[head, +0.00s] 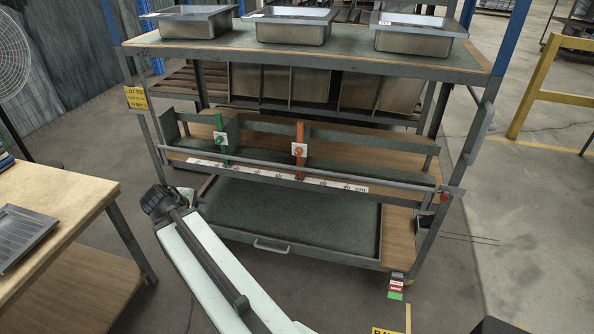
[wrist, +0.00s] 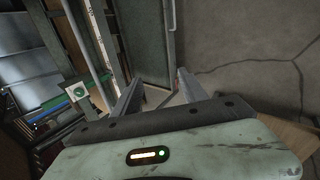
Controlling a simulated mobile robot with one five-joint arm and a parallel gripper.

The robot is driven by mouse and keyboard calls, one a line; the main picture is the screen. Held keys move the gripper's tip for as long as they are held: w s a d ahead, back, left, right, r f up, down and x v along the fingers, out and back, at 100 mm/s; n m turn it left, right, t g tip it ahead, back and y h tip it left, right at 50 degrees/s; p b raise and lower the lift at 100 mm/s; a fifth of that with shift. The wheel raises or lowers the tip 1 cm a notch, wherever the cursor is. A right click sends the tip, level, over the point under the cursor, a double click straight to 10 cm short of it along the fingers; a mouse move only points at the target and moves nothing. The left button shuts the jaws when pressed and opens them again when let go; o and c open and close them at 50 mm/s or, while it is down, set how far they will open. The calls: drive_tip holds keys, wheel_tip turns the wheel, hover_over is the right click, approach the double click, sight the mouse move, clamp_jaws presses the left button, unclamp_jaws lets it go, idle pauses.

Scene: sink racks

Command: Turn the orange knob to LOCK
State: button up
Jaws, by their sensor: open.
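The orange knob (head: 299,150) sits on a white plate on an upright orange divider, at the middle shelf of the rack in the head view. I cannot read its marks or tell its setting. A green knob (head: 220,138) on a green divider stands to its left; a green knob on a white plate also shows at the left of the wrist view (wrist: 81,92). My gripper (wrist: 158,82) has its two fingers apart with nothing between them. In the head view my gripper (head: 160,198) is low at the rack's left front, away from the orange knob.
A grey rail (head: 330,170) runs across the shelf front below the knobs, with a labelled strip beneath. A drawer (head: 272,246) with a handle lies below. Metal pans (head: 293,32) stand on the top shelf. A wooden table (head: 60,205) is at left. Floor at right is open.

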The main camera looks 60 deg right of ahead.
drive_tip(key=s+d+f+n+h+b, duration=0.1)
drive_tip(key=s+d+n+h+b, duration=0.1)
drive_tip(key=d, duration=0.5)
drive_tip(key=s+d+f+n+h+b, duration=0.1)
drive_tip(key=d+f+n+h+b, duration=0.1)
drive_tip(key=d, duration=0.5)
drive_tip(key=n+t+h+b, duration=0.3)
drive_tip(key=n+h+b, duration=0.45)
drive_tip(key=n, duration=0.75)
approach(297, 154)
drive_tip(key=d+r+y+b, duration=0.1)
drive_tip(key=b, duration=0.1)
drive_tip(key=x, duration=0.8)
drive_tip(key=shift+w+d, duration=0.1)
clamp_jaws()
drive_tip(key=shift+w, duration=0.1)
drive_tip(key=shift+f+m, duration=0.1)
drive_tip(key=shift+m, duration=0.2)
